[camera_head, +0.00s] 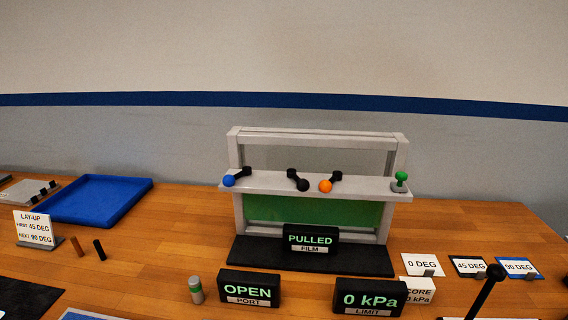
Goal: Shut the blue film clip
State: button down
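The blue film clip (230,181) is a blue ball on a short black arm at the left end of the grey ledge (362,187) across a grey upright frame. Its arm runs from a black pivot at the upper right down to the ball at the lower left. I cannot tell from this view whether it is open or shut. On the same ledge are a black-balled clip (302,185), slanting down to the right, and an orange-balled clip (325,186), slanting down to the left. My gripper is not in view.
A green knob (401,177) stands at the ledge's right end. Signs in front read "PULLED FILM" (310,239), "OPEN PORT" (249,290) and "0 kPa LIMIT" (370,297). A black-balled lever (496,272) rises at lower right.

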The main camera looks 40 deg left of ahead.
aim_at(228, 180)
jog(key=u, duration=1.8)
